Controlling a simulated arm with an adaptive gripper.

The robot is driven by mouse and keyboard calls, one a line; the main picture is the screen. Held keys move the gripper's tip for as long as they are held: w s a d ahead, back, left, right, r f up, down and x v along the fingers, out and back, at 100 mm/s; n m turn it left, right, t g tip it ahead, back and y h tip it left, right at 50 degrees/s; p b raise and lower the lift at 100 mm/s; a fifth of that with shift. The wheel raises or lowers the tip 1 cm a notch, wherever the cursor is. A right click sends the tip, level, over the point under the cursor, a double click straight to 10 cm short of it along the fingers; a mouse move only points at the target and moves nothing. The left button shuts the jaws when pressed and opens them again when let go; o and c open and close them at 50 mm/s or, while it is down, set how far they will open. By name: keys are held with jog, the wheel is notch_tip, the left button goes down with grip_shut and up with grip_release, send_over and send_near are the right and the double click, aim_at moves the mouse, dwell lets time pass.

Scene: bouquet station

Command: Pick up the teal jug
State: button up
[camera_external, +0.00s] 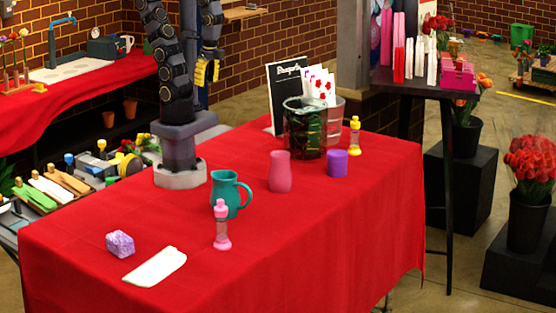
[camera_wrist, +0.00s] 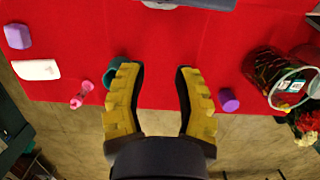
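The teal jug (camera_external: 226,196) stands upright on the red table, its handle on the right, behind a pink bottle in the external view. In the wrist view the teal jug (camera_wrist: 113,74) is partly hidden behind the left yellow finger. My gripper (camera_wrist: 158,68) is open, with only red cloth and floor showing between its fingers. In the external view my gripper (camera_external: 207,72) is high above the table, beside my arm and apart from the jug.
A pink bottle (camera_external: 222,228) stands close in front of the jug. A pink vase (camera_external: 280,172), purple cup (camera_external: 337,163) and dark glass container (camera_external: 305,128) stand to its right. A purple block (camera_external: 120,243) and white cloth (camera_external: 155,266) lie at the front left. The right front table is clear.

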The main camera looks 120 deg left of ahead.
jog(key=n+g+h, duration=0.1)
jog(key=n+h, duration=0.6)
jog(key=n, duration=0.5)
send_over(251, 194)
jog(key=s+a, duration=0.4)
notch_tip(251, 194, down, 12)
jog(key=w+d+f+n, duration=0.1)
jog(key=f+n, duration=0.1)
jog(key=f, duration=0.2)
jog(key=w+d+f+n+h, duration=0.1)
jog(key=f, duration=0.3)
jog(key=w+d+f+n+t, duration=0.1)
jog(key=d+f+n, duration=0.1)
jog(key=f, duration=0.3)
jog(key=shift+w+f+n+h, duration=0.1)
jog(key=shift+w+n+h, duration=0.05)
jog(key=shift+n+h, duration=0.2)
grip_shut()
